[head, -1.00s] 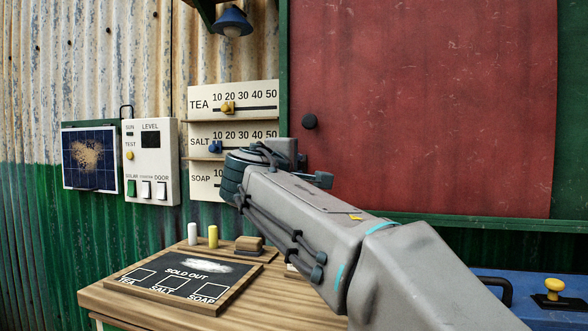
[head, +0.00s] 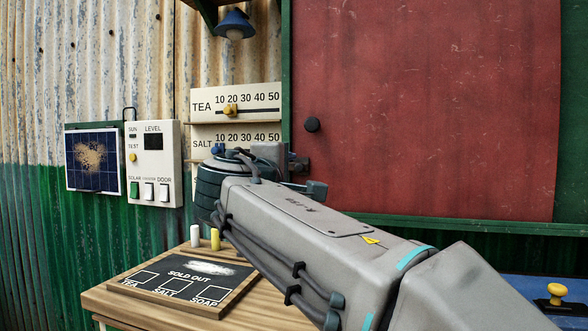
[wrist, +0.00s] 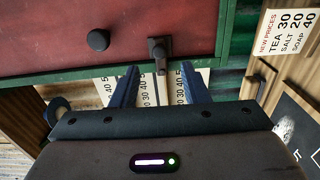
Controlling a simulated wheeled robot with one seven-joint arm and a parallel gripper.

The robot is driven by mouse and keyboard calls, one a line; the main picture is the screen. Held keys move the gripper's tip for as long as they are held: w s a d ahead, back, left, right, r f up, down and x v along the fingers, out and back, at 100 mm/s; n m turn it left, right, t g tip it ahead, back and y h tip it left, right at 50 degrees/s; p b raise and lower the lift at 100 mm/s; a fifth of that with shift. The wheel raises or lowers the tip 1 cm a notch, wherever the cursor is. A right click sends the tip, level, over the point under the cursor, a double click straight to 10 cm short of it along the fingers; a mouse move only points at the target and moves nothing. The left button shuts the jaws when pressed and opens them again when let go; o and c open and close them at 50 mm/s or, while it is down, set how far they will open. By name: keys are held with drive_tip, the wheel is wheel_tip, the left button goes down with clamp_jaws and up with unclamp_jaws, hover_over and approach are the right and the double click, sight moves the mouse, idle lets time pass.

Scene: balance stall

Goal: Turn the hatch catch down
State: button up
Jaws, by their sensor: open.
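The hatch (head: 430,110) is a large red panel in a green frame, with a round black knob (head: 312,124) near its left edge. The dark catch (wrist: 158,48) sits at the hatch's edge in the wrist view. Its short arm reaches over the green frame, toward the gap between my fingers. In the head view a dark bit of the catch (head: 301,163) shows just past my wrist. My gripper (wrist: 159,78) is open and empty, one blue finger on each side of the catch's line. I cannot tell whether either finger touches it.
Price boards with sliders (head: 235,103) stand left of the hatch. A switch box (head: 154,162) and a solar panel (head: 93,160) are farther left. A blue box with a yellow knob (head: 556,289) is at the lower right.

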drive_tip(key=v, duration=0.7)
drive_tip(key=shift+s+p, duration=0.25)
drive_tip(key=shift+p, duration=0.2)
drive_tip(key=s+d+f+m+g+y+p, duration=0.1)
drive_tip(key=s+d+f+m+g+p, duration=0.15)
drive_tip(key=d+g+p, duration=0.5)
drive_tip(key=s+d+f+m+g+y+p, duration=0.1)
drive_tip(key=s+d+f+m+g+p, duration=0.25)
drive_tip(key=p, duration=0.75)
drive_tip(key=s+d+f+m+g+y+p, duration=0.2)
drive_tip(key=s+m+p, duration=0.5)
drive_tip(key=s+p, duration=0.4)
drive_tip(key=d+f+y+p, duration=0.1)
drive_tip(key=y+p, duration=0.1)
drive_tip(key=p, duration=0.1)
drive_tip(key=shift+f+m+g+y, duration=0.2)
drive_tip(key=shift+m+g+y, duration=0.1)
drive_tip(key=shift+g+y, duration=0.1)
